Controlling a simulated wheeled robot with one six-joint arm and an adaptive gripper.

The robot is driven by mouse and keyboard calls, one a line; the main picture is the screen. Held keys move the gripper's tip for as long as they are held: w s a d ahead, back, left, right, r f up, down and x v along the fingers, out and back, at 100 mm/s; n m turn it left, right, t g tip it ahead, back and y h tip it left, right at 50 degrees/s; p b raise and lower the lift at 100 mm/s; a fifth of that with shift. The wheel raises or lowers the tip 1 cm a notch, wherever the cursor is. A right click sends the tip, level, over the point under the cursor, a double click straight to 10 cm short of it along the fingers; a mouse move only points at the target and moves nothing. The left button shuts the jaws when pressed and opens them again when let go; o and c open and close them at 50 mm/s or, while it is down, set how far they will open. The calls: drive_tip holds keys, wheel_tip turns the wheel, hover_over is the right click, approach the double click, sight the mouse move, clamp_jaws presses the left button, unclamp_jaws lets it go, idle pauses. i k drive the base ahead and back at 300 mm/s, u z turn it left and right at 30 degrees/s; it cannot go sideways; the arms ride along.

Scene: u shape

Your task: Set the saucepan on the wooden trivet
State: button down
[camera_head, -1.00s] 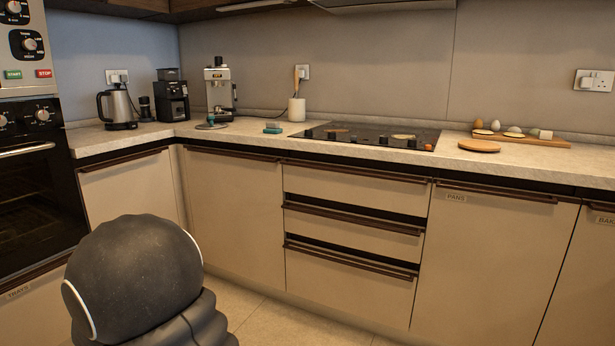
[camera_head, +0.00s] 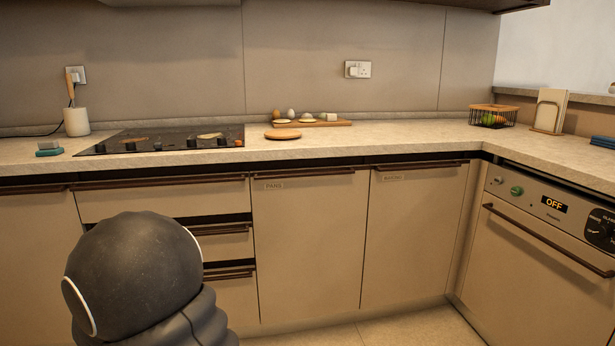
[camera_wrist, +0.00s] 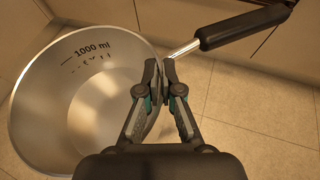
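The steel saucepan (camera_wrist: 30,125) fills the left of the wrist view, with a "1000 ml" mark inside and a black handle (camera_wrist: 240,27) reaching to the upper right. My gripper (camera_wrist: 164,75) is shut on the saucepan at its rim near the handle joint; the exact contact is partly hidden by the fingers. The saucepan is held above the floor and looks empty. The round wooden trivet (camera_head: 283,134) lies bare near the counter's front edge, right of the hob, in the head view. The saucepan and gripper do not show in the head view.
A black hob (camera_head: 170,140) is left of the trivet. A wooden board (camera_head: 325,123) with eggs and other small items lies behind it. A wire basket (camera_head: 492,117) stands far right. The counter (camera_head: 400,135) between is clear. Lower cabinets (camera_head: 305,240) stand below.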

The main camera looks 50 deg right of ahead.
sight(283, 135)
drive_tip(key=z, duration=0.8)
drive_tip(key=i, duration=0.2)
